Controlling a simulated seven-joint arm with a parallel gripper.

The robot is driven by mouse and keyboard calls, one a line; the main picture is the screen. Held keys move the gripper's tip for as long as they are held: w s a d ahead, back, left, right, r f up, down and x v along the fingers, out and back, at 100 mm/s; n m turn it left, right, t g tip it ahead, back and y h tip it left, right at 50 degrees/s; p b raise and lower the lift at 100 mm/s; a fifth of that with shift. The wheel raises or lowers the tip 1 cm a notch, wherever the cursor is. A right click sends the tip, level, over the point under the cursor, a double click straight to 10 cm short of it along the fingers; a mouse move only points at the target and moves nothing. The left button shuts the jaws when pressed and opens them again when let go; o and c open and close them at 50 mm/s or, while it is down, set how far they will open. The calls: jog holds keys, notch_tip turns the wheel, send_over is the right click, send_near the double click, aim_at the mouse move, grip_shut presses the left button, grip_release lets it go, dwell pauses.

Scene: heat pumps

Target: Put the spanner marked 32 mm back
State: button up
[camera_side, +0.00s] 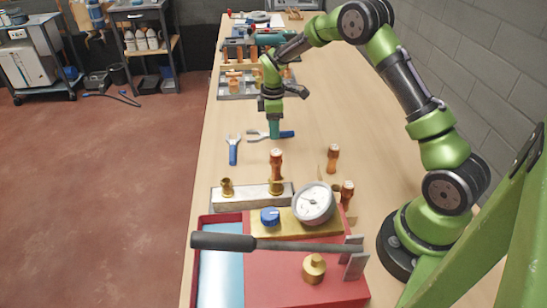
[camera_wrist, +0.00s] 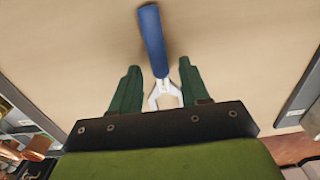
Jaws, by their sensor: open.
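Two blue-handled spanners lie on the bench in the side view. One spanner (camera_side: 256,135) lies crosswise beneath my gripper, its blue handle to the right. The other spanner (camera_side: 233,149) lies to its left, handle toward the camera. My gripper (camera_side: 275,134) points down, low over the crosswise spanner. In the wrist view my open gripper (camera_wrist: 156,87) has a finger on each side of a spanner (camera_wrist: 153,45), with the pale open-ended head near the palm and the blue handle pointing away. Contact cannot be told. No 32 mm mark is readable on either spanner.
A grey tray (camera_side: 263,96) with copper-coloured fittings lies farther up the bench (camera_side: 340,105). Nearer the camera are a metal block (camera_side: 230,200) with brass fittings, upright copper fittings (camera_side: 333,158), a gauge (camera_side: 313,203) and a red lever unit (camera_side: 290,275).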

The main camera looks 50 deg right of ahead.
jog(key=s+a+r+m+t, duration=0.1)
jog(key=s+a+r, duration=0.1)
jog(key=r, duration=0.7)
jog(key=s+a+r+m+t, duration=0.1)
jog(key=s+a+r, duration=0.1)
jog(key=r, duration=0.7)
jog(key=s+a+r+m+t, duration=0.1)
jog(key=s+a+m, duration=0.2)
jog(key=s, duration=0.4)
jog(key=s+a+r+m+t+y, duration=0.1)
jog(key=s+a+r+m+t, duration=0.1)
jog(key=s+a+m, duration=0.2)
jog(key=s+a+r+m+t+y, duration=0.1)
jog(key=s+a+r+m+t, duration=0.1)
jog(key=s, duration=0.8)
jog(key=shift+s+a+m, duration=0.2)
jog(key=shift+a+m, duration=0.55)
jog(key=shift+m, duration=0.25)
jog(key=shift+r, duration=0.15)
